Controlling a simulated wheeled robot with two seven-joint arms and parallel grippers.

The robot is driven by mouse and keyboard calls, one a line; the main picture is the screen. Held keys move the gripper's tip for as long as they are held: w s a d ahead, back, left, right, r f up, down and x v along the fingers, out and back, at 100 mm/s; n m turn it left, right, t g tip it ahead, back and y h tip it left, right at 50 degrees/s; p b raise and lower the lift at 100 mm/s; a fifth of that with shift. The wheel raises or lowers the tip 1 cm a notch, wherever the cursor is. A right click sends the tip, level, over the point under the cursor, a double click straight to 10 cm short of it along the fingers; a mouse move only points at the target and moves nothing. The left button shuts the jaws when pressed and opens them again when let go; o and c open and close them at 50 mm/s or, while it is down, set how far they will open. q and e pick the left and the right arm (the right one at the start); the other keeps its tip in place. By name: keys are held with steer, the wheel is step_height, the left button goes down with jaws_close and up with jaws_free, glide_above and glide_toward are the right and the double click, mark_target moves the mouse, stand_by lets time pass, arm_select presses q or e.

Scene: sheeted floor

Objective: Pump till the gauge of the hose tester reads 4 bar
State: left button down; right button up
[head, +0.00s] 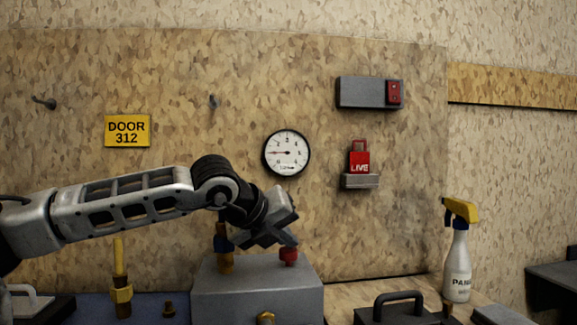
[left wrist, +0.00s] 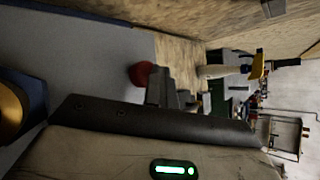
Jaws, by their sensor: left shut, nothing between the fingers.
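The round pressure gauge (head: 299,165) hangs on the board, white-faced with a black rim. Its red needle points left, well below the 3 at the top; the small marks are hard to read. A grey box (head: 257,290) stands below it with a red knob (head: 289,257) on top. My left gripper (head: 285,236) is shut and empty, its fingertips right at the top of the knob; I cannot tell whether they touch. In the left wrist view the red knob (left wrist: 139,74) shows beside the fingers (left wrist: 165,88). My right gripper is not in view.
A spray bottle (head: 458,265) stands at right. On the board are a yellow door sign (head: 127,131), a switch box (head: 364,92) and a red LIVE padlock (head: 359,162). A black handle (head: 398,297) is in front.

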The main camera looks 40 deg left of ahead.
arm_select(q)
steer(key=shift+s+a+f+g+p, duration=0.15)
steer(key=shift+g+p, duration=0.25)
steer(key=shift+p, duration=0.4)
steer(key=shift+a+g+p, duration=0.15)
steer(key=shift+g+p, duration=0.25)
steer(key=shift+p, duration=0.4)
steer(key=shift+s+a, duration=0.1)
steer(key=shift+a, duration=0.05)
steer(key=shift+a+r, duration=0.1)
steer(key=shift+r, duration=0.15)
